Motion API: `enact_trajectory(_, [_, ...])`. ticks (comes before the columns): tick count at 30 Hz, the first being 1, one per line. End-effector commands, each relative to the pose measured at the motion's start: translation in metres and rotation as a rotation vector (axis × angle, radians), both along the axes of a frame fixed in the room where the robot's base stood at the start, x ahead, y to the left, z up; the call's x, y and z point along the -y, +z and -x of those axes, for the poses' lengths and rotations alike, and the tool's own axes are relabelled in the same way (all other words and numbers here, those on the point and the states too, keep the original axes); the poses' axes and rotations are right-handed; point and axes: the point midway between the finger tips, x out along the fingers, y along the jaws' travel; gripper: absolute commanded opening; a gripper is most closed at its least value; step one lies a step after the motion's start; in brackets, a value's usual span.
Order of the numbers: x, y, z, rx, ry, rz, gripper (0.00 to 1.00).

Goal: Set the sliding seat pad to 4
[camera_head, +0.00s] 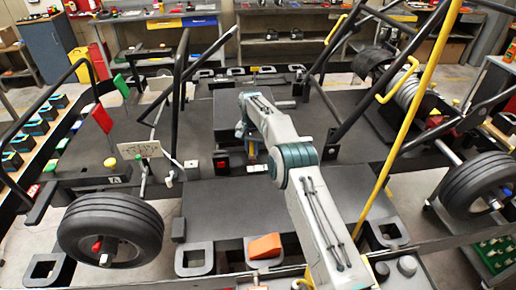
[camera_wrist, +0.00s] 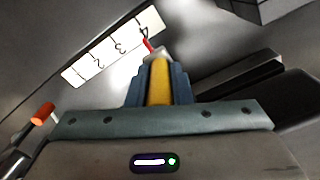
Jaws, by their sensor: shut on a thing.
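In the wrist view, my gripper (camera_wrist: 158,82) has its blue fingers shut on a yellow upright handle (camera_wrist: 159,85). A red pointer (camera_wrist: 148,45) shows just past the fingertips. It lies close to the 4 on a white number scale (camera_wrist: 110,50); 3 and 2 are legible further down to the left. The pointer's exact alignment with the 4 mark is hard to tell at this slant. In the head view, my arm reaches down to the middle of the kart by a dark block (camera_head: 228,112), which may be the seat pad; my fingers are mostly hidden there.
Black frame bars (camera_head: 345,115) rise right of my arm, and a yellow pole (camera_head: 408,110) crosses in front. An orange wedge (camera_head: 265,246) lies at the front edge. An orange-red knob (camera_wrist: 43,113) shows at left in the wrist view. Wheels (camera_head: 112,232) stand at both sides.

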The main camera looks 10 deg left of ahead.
Motion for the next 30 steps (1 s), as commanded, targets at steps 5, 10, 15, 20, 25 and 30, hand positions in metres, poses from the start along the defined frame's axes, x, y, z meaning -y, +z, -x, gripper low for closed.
enact_trajectory(5, [-0.007, 0.001, 0.003, -0.002, 0.007, -0.010, 0.31])
enact_trajectory(10, [-0.002, 0.001, 0.001, -0.002, 0.001, -0.006, 0.42])
enact_trajectory(15, [0.002, 0.001, -0.001, -0.001, -0.005, -0.005, 0.42])
enact_trajectory(20, [0.003, 0.007, -0.002, 0.001, -0.005, -0.005, 0.42])
enact_trajectory(25, [0.003, 0.034, -0.002, 0.004, -0.007, -0.006, 0.42])
enact_trajectory(30, [0.004, 0.073, -0.002, 0.002, -0.007, -0.006, 0.42])
